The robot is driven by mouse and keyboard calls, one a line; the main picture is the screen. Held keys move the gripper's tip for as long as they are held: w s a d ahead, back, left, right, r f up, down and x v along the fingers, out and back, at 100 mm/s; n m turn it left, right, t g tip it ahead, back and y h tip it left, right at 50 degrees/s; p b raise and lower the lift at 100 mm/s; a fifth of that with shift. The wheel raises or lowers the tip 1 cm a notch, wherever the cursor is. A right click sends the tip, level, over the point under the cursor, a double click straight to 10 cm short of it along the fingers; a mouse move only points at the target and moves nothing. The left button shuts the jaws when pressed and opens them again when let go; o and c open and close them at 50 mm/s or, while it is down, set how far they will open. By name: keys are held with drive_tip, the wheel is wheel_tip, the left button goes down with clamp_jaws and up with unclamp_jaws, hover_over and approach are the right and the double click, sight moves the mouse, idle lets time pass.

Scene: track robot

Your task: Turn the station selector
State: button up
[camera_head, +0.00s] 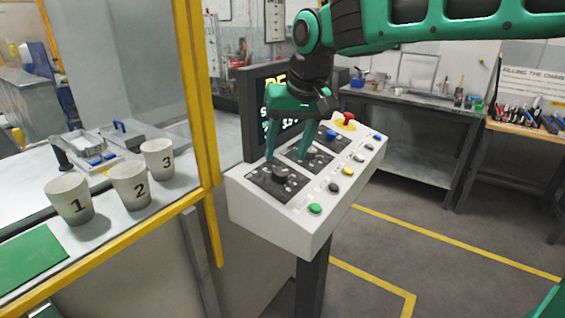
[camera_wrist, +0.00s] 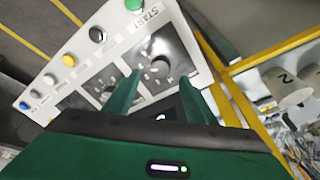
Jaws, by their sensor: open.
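A white slanted control console (camera_head: 318,228) stands on a dark post. The near one carries a black knob (camera_head: 279,174) ringed by small marks, also in the wrist view (camera_wrist: 160,66). The farther one carries another dark knob (camera_head: 308,153). I cannot read which is the station selector. My green gripper (camera_head: 287,158) is open and empty, fingers pointing down over the console just behind the near knob. In the wrist view its fingers (camera_wrist: 158,82) stand apart, with the near knob just beyond the tips; contact cannot be told.
Green (camera_head: 315,208), black, yellow and blue buttons line the console's right side; a red mushroom button (camera_head: 348,118) is at the far end. A dark display (camera_head: 258,120) rises behind. A yellow-framed cell with numbered cups (camera_head: 129,186) is left. Floor to the right is clear.

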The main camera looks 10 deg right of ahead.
drive_tip(key=shift+v, duration=2.25)
